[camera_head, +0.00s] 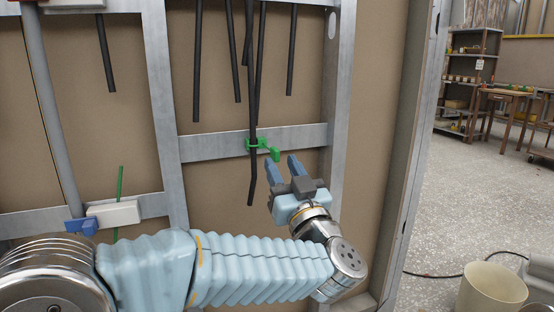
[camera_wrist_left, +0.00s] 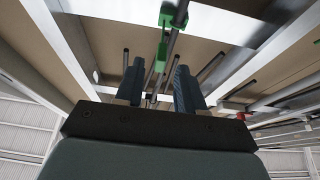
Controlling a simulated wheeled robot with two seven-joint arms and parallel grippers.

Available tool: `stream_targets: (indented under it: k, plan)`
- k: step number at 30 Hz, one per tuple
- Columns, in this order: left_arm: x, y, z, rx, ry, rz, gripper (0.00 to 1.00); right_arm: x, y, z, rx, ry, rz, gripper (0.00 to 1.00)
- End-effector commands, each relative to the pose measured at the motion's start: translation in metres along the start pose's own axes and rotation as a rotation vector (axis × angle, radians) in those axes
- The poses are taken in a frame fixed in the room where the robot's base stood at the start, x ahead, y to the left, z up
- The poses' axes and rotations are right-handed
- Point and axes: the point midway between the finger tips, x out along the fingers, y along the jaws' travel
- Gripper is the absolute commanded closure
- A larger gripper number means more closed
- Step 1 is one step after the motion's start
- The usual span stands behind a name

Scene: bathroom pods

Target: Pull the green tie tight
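The green tie (camera_head: 256,143) sits on the metal crossbar, around a dark hanging cable (camera_head: 252,170). Its tail (camera_head: 274,154) sticks out to the right toward my gripper. My left gripper (camera_head: 281,163) is just below and right of the tie, with its two blue-grey fingers apart and pointing up at the wall. In the left wrist view the tie (camera_wrist_left: 174,20) is beyond the fingertips, and its tail (camera_wrist_left: 161,55) hangs toward the gap between the fingers (camera_wrist_left: 158,66). I cannot tell whether the tail is between them. No grip on it shows. My right gripper is out of view.
More dark cables (camera_head: 197,70) hang over the brown panel. A metal stud (camera_head: 338,90) stands right of the gripper. At left are a grey pipe (camera_head: 48,110), a white block (camera_head: 113,214), a blue clip (camera_head: 81,226) and a thin green strip (camera_head: 120,185). A beige bucket (camera_head: 490,288) stands on the floor.

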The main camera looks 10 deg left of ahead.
Motion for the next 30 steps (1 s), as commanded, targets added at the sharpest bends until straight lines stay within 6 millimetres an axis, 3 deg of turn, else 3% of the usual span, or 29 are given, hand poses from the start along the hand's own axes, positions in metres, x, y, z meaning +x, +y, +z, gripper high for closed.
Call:
stream_targets:
  k: [6, 12, 26, 29, 30]
  plan:
    - [-0.055, 0.001, 0.002, 0.0, 0.0, 0.004, 0.62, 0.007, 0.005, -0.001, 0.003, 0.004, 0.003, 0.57]
    - [-0.086, 0.001, 0.001, 0.001, -0.001, 0.002, 0.62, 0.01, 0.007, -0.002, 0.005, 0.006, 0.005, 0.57]
    - [-0.093, 0.002, 0.003, 0.003, -0.001, 0.006, 0.62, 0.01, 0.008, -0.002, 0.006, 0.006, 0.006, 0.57]
    - [-0.087, 0.014, 0.022, 0.011, -0.012, 0.059, 0.62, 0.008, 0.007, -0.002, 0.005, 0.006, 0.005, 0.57]
    - [-0.084, 0.024, 0.039, 0.017, -0.025, 0.101, 0.62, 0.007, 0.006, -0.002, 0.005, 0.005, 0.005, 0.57]
